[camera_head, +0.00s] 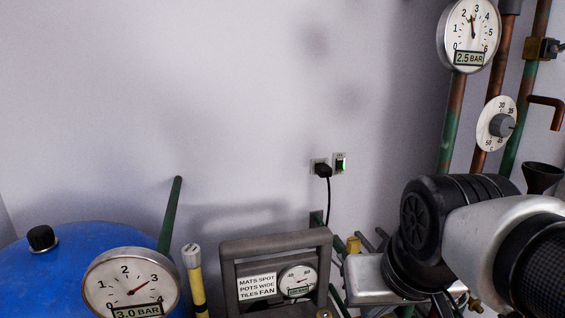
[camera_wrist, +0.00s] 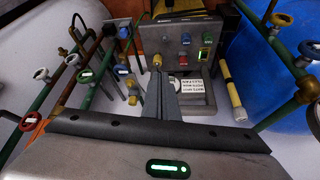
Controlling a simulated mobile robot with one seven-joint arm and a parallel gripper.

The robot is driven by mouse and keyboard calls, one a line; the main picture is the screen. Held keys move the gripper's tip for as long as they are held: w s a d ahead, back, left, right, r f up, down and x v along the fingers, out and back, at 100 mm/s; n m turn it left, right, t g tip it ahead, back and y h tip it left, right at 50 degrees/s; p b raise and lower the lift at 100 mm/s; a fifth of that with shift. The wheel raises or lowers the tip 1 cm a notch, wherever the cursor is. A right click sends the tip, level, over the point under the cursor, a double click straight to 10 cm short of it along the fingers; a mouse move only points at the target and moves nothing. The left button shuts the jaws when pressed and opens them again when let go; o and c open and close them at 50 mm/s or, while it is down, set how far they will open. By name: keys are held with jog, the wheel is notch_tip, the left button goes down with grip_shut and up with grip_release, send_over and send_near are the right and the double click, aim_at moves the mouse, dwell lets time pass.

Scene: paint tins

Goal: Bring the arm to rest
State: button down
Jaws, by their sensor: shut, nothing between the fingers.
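My arm (camera_head: 460,225) reaches in from the right edge of the head view, silver with black joints. Its silver end part shows low, just right of the grey framed panel. The fingertips cannot be made out in that view. In the wrist view my gripper (camera_wrist: 160,76) is shut, its dark fingers together with nothing between them. The fingers point towards a grey panel (camera_wrist: 205,40) with coloured knobs, and overlap it in the picture. I cannot tell how far apart they are.
A blue tank (camera_head: 60,260) with a 3.0 BAR gauge (camera_head: 132,284) stands left; a yellow tube (camera_head: 196,285) is beside it. The framed panel (camera_head: 276,240) carries a label and dial. Pipes (camera_head: 490,95) and a 2.5 BAR gauge (camera_head: 469,35) line the right. The wall's middle is mostly bare.

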notch_tip(320, 180, up, 20)
jog(key=s+p, duration=0.2)
jog(key=p, duration=1.8)
jog(key=shift+s+d+f, duration=0.15)
jog(key=shift+d+f, duration=0.1)
jog(key=shift+d, duration=0.1)
